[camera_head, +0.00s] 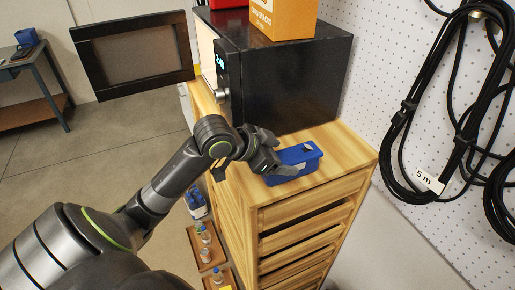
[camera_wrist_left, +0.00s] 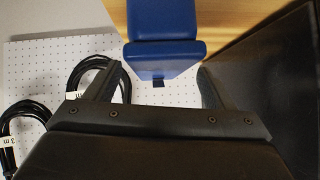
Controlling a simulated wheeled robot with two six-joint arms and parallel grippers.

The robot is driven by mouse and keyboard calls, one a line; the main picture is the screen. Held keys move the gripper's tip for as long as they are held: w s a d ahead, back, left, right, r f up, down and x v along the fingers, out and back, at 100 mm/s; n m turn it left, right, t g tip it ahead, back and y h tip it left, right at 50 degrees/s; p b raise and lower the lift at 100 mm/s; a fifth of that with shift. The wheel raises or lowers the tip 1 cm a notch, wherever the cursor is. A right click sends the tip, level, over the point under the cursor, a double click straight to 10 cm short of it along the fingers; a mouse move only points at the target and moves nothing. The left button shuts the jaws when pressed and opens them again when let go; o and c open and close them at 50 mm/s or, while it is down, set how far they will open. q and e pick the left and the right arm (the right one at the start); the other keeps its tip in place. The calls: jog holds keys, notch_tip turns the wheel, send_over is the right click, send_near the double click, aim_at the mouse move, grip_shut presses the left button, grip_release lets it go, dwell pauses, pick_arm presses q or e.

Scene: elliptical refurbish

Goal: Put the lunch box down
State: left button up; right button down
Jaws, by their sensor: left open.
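The blue lunch box (camera_head: 298,161) rests on the wooden cabinet top (camera_head: 345,150), in front of the black microwave. My left gripper (camera_head: 274,160) is at the box's left side in the head view. In the left wrist view the lunch box (camera_wrist_left: 162,30) lies ahead, with its near end about level with the fingertips. The left gripper (camera_wrist_left: 160,76) has its fingers spread wide, with a gap on each side of the box. My right gripper is in neither view.
The black microwave (camera_head: 290,85) stands with its door (camera_head: 135,55) swung open to the left. An orange box (camera_head: 284,18) sits on top. The pegboard wall with coiled black cables (camera_head: 450,110) is at the right. Small bottles (camera_head: 204,234) stand on lower shelves.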

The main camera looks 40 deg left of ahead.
pick_arm(q)
jog(key=v, duration=1)
jog(key=shift+s, duration=0.2)
jog(key=shift+a, duration=0.1)
dwell(0.6)
